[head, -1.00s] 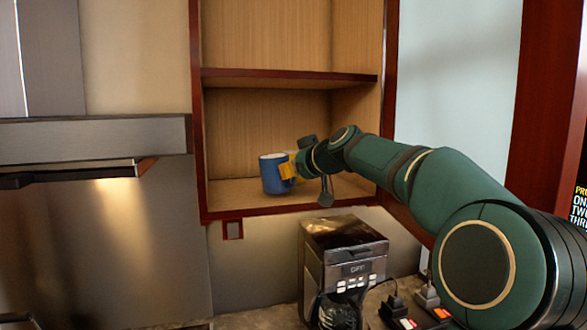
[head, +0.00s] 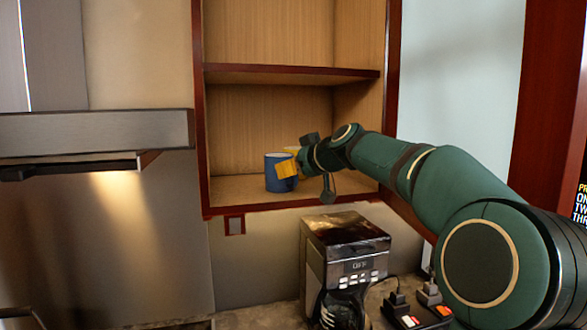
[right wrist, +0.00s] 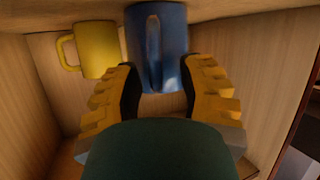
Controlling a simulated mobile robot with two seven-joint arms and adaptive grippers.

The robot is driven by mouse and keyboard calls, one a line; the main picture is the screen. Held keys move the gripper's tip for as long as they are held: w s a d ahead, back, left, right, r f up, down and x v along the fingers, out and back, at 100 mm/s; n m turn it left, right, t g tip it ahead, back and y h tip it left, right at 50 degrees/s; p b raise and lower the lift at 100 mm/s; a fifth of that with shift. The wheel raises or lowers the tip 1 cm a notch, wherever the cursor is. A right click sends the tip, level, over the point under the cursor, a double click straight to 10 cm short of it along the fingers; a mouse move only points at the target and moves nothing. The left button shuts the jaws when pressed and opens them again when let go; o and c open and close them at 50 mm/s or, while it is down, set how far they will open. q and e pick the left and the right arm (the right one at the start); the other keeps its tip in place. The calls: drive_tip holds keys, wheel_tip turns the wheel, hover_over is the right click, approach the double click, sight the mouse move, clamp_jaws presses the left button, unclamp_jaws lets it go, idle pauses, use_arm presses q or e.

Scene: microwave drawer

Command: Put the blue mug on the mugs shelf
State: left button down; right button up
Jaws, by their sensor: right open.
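The blue mug (head: 271,178) stands upright on the lower shelf of the open wooden cabinet (head: 235,190), inside its lower compartment. My right gripper (head: 288,166) reaches in from the right and is at the mug's right side, partly covering it. In the right wrist view the blue mug (right wrist: 172,40) is just ahead of my open right gripper (right wrist: 160,82). Its handle faces me, between the two yellow fingers, which stand apart from it. My left gripper is not in view.
A yellow mug (right wrist: 97,50) stands beside the blue mug in the right wrist view. An upper shelf board (head: 290,74) lies above the arm. A coffee maker (head: 345,250) stands on the counter below, and a range hood (head: 90,130) is at left.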

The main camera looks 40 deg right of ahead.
drive_tip(key=v, duration=1.2)
drive_tip(key=shift+f, duration=0.15)
